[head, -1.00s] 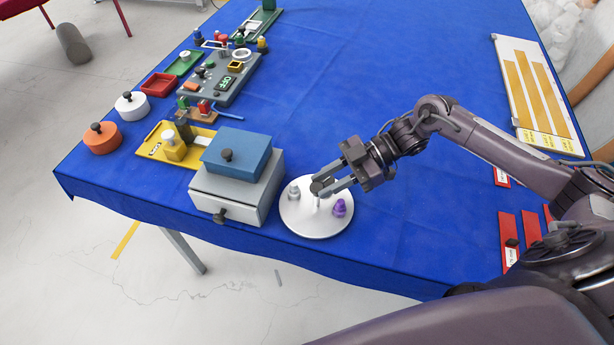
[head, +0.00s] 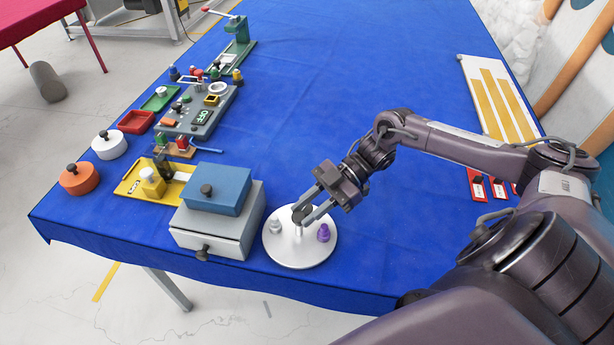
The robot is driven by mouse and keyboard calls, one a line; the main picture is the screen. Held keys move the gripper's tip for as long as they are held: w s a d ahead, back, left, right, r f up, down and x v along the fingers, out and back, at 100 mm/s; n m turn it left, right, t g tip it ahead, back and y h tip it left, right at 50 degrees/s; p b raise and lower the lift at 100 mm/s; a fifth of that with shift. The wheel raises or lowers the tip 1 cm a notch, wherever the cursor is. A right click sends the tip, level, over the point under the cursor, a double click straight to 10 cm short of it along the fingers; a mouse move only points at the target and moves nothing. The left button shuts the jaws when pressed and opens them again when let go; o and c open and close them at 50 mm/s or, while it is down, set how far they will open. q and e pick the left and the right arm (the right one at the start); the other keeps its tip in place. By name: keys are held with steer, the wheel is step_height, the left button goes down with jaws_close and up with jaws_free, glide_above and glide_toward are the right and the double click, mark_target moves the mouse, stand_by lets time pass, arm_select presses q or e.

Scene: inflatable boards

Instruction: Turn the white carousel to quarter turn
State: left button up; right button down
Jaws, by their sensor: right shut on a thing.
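The white carousel (head: 298,255) is a round flat disc on the blue table, near its front edge. A grey peg-like piece (head: 276,227) stands on its left side and a purple piece (head: 323,233) on its right side. A short white post with a dark knob stands at its middle. My right gripper (head: 303,214) reaches in from the right and is shut on the dark knob of the carousel, which its fingers partly hide. My left gripper is not in view.
A grey drawer box (head: 215,232) with a blue box (head: 218,190) on top stands close left of the carousel. A yellow board (head: 133,188), orange pot (head: 79,179) and white pot (head: 109,146) lie farther left. The table's middle is clear.

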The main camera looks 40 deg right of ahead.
steer(key=c, duration=1.1)
jaws_free()
steer(key=shift+d, duration=0.4)
steer(key=b+v, duration=0.4)
steer(key=v, duration=0.3)
steer(key=shift+r, duration=0.2)
